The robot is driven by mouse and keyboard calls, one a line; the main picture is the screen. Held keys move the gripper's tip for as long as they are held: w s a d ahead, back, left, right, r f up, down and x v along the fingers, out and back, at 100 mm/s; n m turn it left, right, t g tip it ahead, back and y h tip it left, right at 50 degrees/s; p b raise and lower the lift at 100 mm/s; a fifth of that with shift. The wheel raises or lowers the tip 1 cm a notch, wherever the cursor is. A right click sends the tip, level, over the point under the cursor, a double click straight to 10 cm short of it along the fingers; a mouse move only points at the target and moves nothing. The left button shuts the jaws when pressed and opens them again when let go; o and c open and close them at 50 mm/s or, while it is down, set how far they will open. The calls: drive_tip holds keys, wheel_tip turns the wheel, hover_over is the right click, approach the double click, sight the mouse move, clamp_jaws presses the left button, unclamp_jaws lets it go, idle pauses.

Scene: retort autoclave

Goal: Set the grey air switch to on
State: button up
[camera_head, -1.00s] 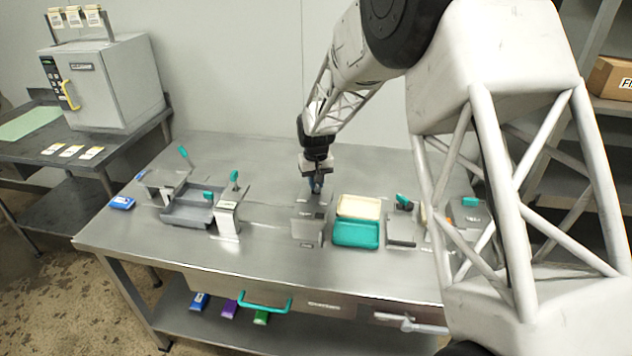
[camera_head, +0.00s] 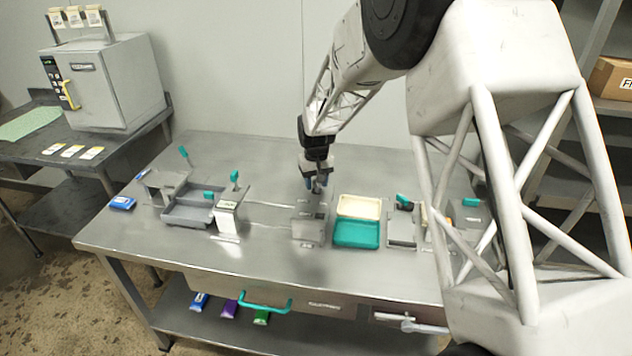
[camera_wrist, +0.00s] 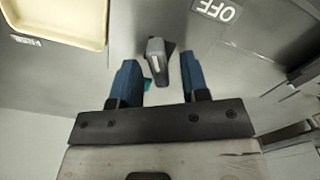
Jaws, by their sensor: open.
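The grey air switch is a small grey lever (camera_wrist: 157,62) in the wrist view, standing between my two blue fingertips. A plate marked OFF (camera_wrist: 216,10) lies near it at the top of that view. My gripper (camera_wrist: 160,75) is open, with one finger on each side of the lever and visible gaps, so it is not clamped. In the head view my gripper (camera_head: 316,187) hangs over the back of a grey box (camera_head: 308,228) on the steel table; the lever is mostly hidden there by the fingers.
A cream tray (camera_head: 359,206) and a teal tray (camera_head: 356,234) sit just right of the grey box. The table (camera_head: 285,160) behind is bare.

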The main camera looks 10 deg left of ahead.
drive_tip(key=shift+r, duration=0.15)
drive_tip(key=shift+r, duration=3.75)
drive_tip(key=shift+r, duration=0.1)
drive_tip(key=shift+s+d+r, duration=0.15)
drive_tip(key=shift+d, duration=0.15)
drive_tip(key=s+d+r+m+t, duration=0.1)
drive_tip(key=s+d+r+m, duration=0.1)
drive_tip(key=s+d+r, duration=0.7)
drive_tip(key=s+d+r+m, duration=0.1)
drive_tip(key=s+d+r, duration=0.4)
drive_tip(key=s+d, duration=0.6)
drive_tip(key=s+d+m, duration=0.1)
drive_tip(key=s+d, duration=0.3)
drive_tip(key=s, duration=0.5)
drive_tip(key=s+d+m+t, duration=0.1)
drive_tip(key=s+d, duration=0.4)
drive_tip(key=s, duration=0.3)
drive_tip(key=s+d+m, duration=0.1)
drive_tip(key=s+d, duration=0.3)
drive_tip(key=s, duration=0.5)
drive_tip(key=shift+s+d+f+t, duration=0.25)
drive_tip(key=shift+s+f+t, duration=0.05)
drive_tip(key=shift+f, duration=0.15)
